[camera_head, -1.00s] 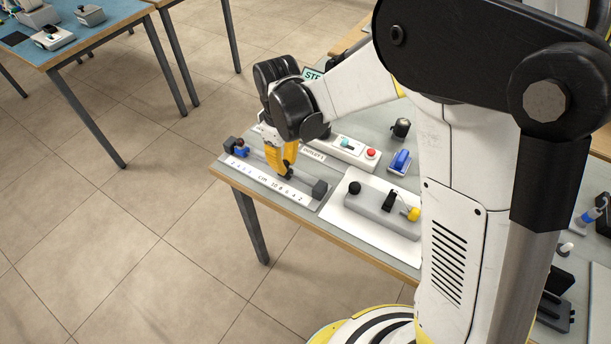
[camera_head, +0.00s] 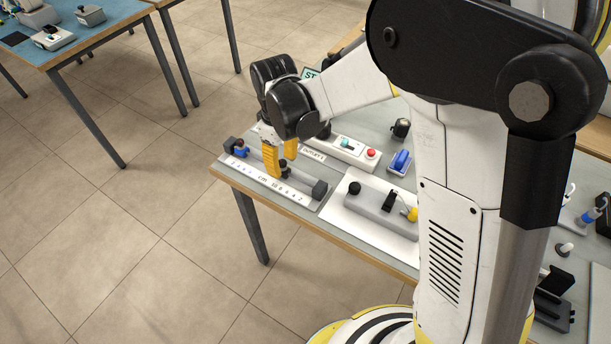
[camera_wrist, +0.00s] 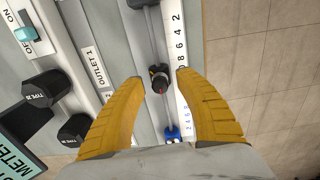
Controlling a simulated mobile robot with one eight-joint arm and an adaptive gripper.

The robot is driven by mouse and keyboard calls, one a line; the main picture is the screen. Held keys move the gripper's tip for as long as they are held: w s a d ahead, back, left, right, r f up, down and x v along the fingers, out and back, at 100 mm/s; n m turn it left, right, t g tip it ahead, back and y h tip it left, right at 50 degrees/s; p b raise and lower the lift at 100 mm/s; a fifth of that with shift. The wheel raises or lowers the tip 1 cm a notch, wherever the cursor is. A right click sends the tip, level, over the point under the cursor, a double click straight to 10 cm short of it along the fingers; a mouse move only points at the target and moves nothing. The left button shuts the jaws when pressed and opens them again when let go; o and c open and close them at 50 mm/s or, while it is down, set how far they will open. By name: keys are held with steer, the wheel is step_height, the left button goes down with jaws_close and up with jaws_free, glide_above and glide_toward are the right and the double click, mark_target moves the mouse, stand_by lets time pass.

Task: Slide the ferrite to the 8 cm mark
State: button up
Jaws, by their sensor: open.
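The ferrite (camera_head: 284,169) looks like a short dark cylinder on a thin rod along the white scale strip (camera_head: 238,175). In the wrist view the ferrite (camera_wrist: 160,81) shows a red pointer line. It sits just past the printed 8, on the side away from the 2 end; the mark beside it is hidden by a finger. My gripper (camera_head: 281,164) is open, its yellow fingers on either side of the ferrite. In the wrist view my gripper (camera_wrist: 160,78) has gaps on both sides of it. A blue piece (camera_wrist: 172,133) is at the rod's other end.
A dark end block (camera_head: 320,188) closes the rod near the table's front edge. The outlet box (camera_head: 346,150) with switch and red button stands behind. A white panel (camera_head: 340,217) with a grey lever block lies to the right.

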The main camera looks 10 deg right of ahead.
mark_target(283, 162)
steer(key=shift+r, duration=0.15)
steer(key=shift+r+p, duration=1.75)
steer(key=shift+r, duration=0.6)
steer(key=shift+d+r, duration=0.1)
steer(key=s+d+r+m+t, duration=0.4)
steer(key=s+d+r+m, duration=0.15)
steer(key=d+r, duration=0.6)
steer(key=s+d+r+m+t, duration=0.2)
steer(key=s+d+m+t, duration=0.1)
steer(key=s+d+m, duration=0.2)
steer(key=s+d, duration=0.2)
steer(key=s, duration=0.2)
steer(key=shift+s+r, duration=0.25)
steer(key=shift+r, duration=0.05)
